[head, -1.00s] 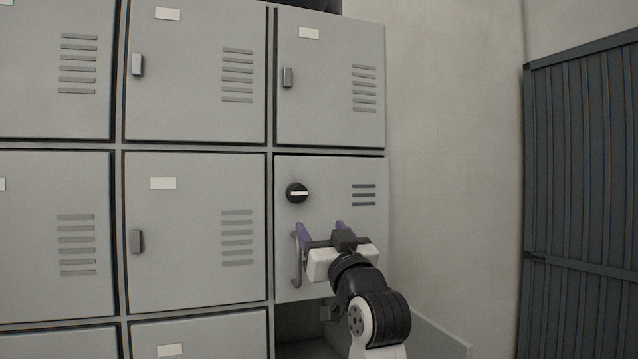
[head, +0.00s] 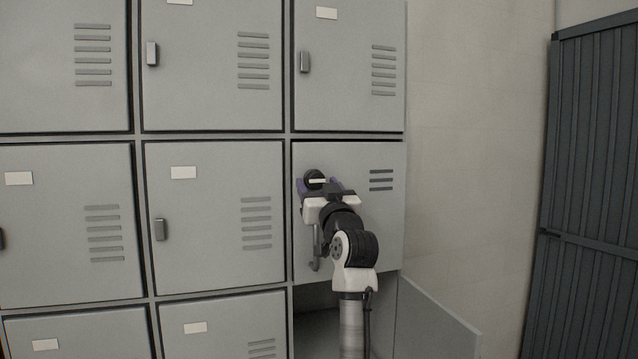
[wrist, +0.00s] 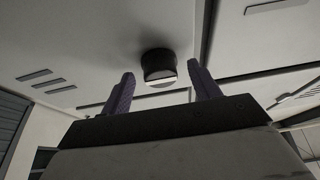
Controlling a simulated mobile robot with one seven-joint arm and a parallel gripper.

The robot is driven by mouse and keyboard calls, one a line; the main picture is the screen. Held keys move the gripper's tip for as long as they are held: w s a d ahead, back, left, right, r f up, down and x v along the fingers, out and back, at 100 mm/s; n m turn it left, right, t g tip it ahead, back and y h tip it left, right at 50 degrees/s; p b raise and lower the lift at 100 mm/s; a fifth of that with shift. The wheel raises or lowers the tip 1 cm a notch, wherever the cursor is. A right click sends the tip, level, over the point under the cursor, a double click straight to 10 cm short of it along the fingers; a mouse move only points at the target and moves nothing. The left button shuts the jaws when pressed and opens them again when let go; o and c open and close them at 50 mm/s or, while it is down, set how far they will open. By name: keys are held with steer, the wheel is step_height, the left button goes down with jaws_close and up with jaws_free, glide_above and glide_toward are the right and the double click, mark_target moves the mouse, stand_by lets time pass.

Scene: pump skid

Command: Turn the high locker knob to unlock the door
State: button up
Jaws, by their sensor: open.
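The round black knob (head: 314,178) with a pale bar across its face is on the grey locker door (head: 390,225) at the right of the middle row. The bar looks about level. My gripper (head: 320,187) is open just in front of the knob and hides its lower part. In the wrist view, the knob (wrist: 158,66) shows ahead, between and beyond the two purple fingers (wrist: 160,90). No contact shows. The door's vertical handle (head: 316,248) is below the knob, partly hidden by my gripper.
Below this door is an open compartment (head: 316,335), with a grey panel (head: 435,318) sticking out at its right. Other closed locker doors (head: 215,215) stand left and above. A dark ribbed panel (head: 590,190) is at the far right.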

steer(key=c, duration=1)
steer(key=shift+a+m, duration=0.1)
steer(key=shift+m, duration=0.3)
steer(key=m+h, duration=0.1)
steer(key=m, duration=0.1)
steer(key=m+h, duration=0.1)
steer(key=m, duration=0.1)
steer(key=m+h, duration=0.1)
steer(key=m, duration=0.1)
steer(key=shift+s+a+h, duration=0.1)
steer(key=shift+a+h, duration=0.15)
steer(key=shift+h, duration=0.05)
steer(key=m+h, duration=0.1)
steer(key=m, duration=0.2)
steer(key=m+h, duration=0.2)
steer(key=m, duration=0.1)
steer(key=shift+a+r, duration=0.15)
steer(key=shift+r, duration=0.05)
steer(key=m, duration=0.2)
steer(key=m+g+h, duration=0.1)
steer(key=m, duration=0.1)
steer(key=shift+s+a+r+m+g, duration=0.1)
steer(key=shift+r+m+g, duration=0.05)
steer(key=shift+m+g, duration=0.15)
steer(key=m+g, duration=0.1)
steer(key=m, duration=0.4)
steer(key=shift+r+g+h, duration=0.2)
steer(key=shift+g+h, duration=0.1)
steer(key=shift+g, duration=0.1)
